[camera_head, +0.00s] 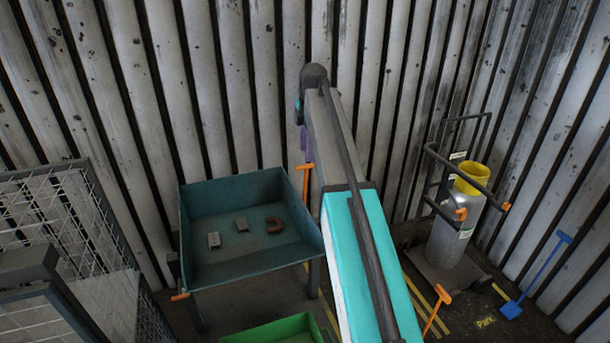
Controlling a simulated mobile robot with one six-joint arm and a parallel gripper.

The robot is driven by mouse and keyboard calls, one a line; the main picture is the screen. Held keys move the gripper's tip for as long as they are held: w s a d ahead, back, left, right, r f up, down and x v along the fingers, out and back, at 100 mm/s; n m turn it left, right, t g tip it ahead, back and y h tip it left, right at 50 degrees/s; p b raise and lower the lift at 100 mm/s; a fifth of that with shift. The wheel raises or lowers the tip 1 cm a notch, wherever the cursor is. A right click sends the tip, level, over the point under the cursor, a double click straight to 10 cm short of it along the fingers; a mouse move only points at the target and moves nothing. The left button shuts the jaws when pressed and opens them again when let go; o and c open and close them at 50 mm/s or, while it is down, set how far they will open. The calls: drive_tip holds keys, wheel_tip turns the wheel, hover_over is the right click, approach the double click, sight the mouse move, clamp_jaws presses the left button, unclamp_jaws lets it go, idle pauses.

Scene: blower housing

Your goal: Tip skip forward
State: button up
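The skip is a dark teal open-topped tub (225,262) on legs, left of my arm. It stands level against the corrugated wall. My gripper's fingers do not show.
A green bin (285,330) sits low in front of the skip. A wire mesh cage (60,220) stands at the left. At the right is a trolley with a grey cylinder (455,235) and yellow collar (471,178). A blue shovel (535,275) leans by the wall; an orange-handled tool (436,308) stands nearer.

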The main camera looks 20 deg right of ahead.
sight(305, 169)
drive_tip(key=shift+w+f+p, duration=0.4)
drive_tip(key=shift+f+p, duration=0.2)
drive_tip(key=shift+f, duration=1.4)
drive_tip(key=shift+w+f+p, duration=0.4)
drive_tip(key=shift+f+p, duration=0.15)
drive_tip(key=shift+f, duration=1.45)
drive_tip(key=shift+w+f+p, duration=0.4)
drive_tip(key=shift+f+p, duration=0.2)
drive_tip(key=shift+f, duration=1.4)
clamp_jaws()
